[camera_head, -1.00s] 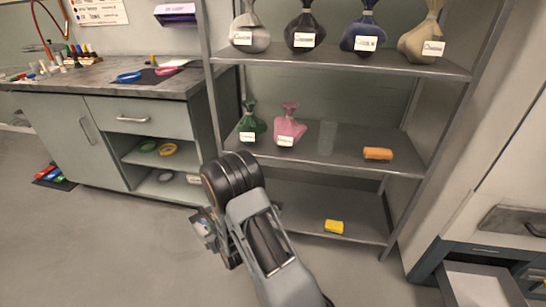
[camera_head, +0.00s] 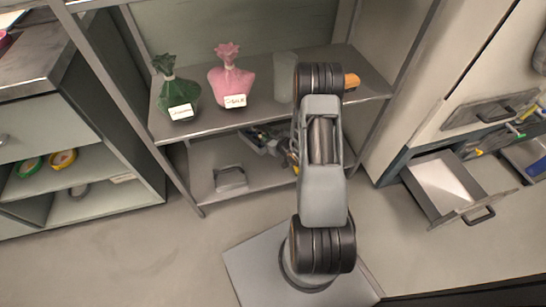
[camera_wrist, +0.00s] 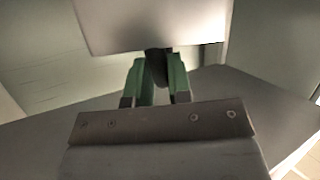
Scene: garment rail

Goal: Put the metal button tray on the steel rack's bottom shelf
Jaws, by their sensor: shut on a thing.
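In the wrist view, my gripper (camera_wrist: 158,82) has its green fingers closed on a small dark part at the edge of a plain pale grey panel, apparently the metal button tray (camera_wrist: 150,22). In the head view, my gripper (camera_head: 265,140) is inside the steel rack, above the bottom shelf (camera_head: 265,178), partly hidden by my arm. A small grey squared piece (camera_head: 230,182) shows low at the left of that shelf. I cannot tell whether it is the held tray or whether it touches the shelf.
On the shelf above stand a green bag (camera_head: 176,92), a pink bag (camera_head: 231,82) and a clear container (camera_head: 285,75). An orange block (camera_head: 351,81) is partly hidden by my arm. An open drawer (camera_head: 445,185) juts out at the right. The rack's left post (camera_head: 130,120) is close to the cabinet.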

